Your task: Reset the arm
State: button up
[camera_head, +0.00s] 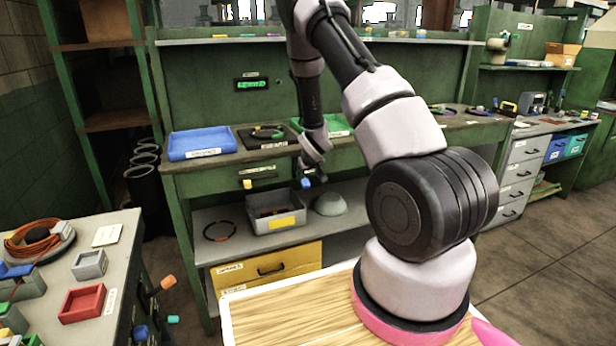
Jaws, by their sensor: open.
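My arm rises from the wooden top at the lower right, bends over near the top of the picture and hangs down in front of the green workbench (215,184). My gripper (312,180) is at its lower end, in front of the bench's front edge and above the lower shelf. It is open and small in view. A small blue patch (305,183) shows at the gripper; I cannot tell whether it is part of the fingers or a separate piece. No held object can be made out clearly.
A blue tray (202,144), a dark tray (265,137) and a green tray (338,125) stand on the bench. A grey bin (275,222) and a pale dome (330,204) sit on the shelf below. A side table (60,262) holds a red box (82,303). Open floor lies right.

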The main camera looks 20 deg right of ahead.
dwell(0.5)
jog(key=s+a+r+m, duration=0.1)
jog(key=s+r, duration=0.3)
jog(key=r, duration=0.5)
jog(key=s+a+r+m+y, duration=0.1)
jog(key=s+r, duration=0.3)
jog(key=r, duration=0.6)
jog(key=s+a+r+m, duration=0.15)
jog(key=s+r, duration=0.25)
jog(key=r, duration=0.5)
jog(key=s+a+r+y, duration=0.1)
jog(key=s+a+r, duration=0.2)
jog(key=s, duration=1)
jog(key=s+a+r+y, duration=0.1)
jog(key=s+a+r, duration=0.2)
jog(key=s+r, duration=0.6)
jog(key=s+m, duration=0.1)
jog(key=s, duration=0.2)
jog(key=shift+s+a+r+g+y, duration=0.15)
jog(key=shift+s+a+g+y, duration=0.05)
jog(key=shift+s+g+y, duration=0.2)
jog(key=shift+w, duration=0.1)
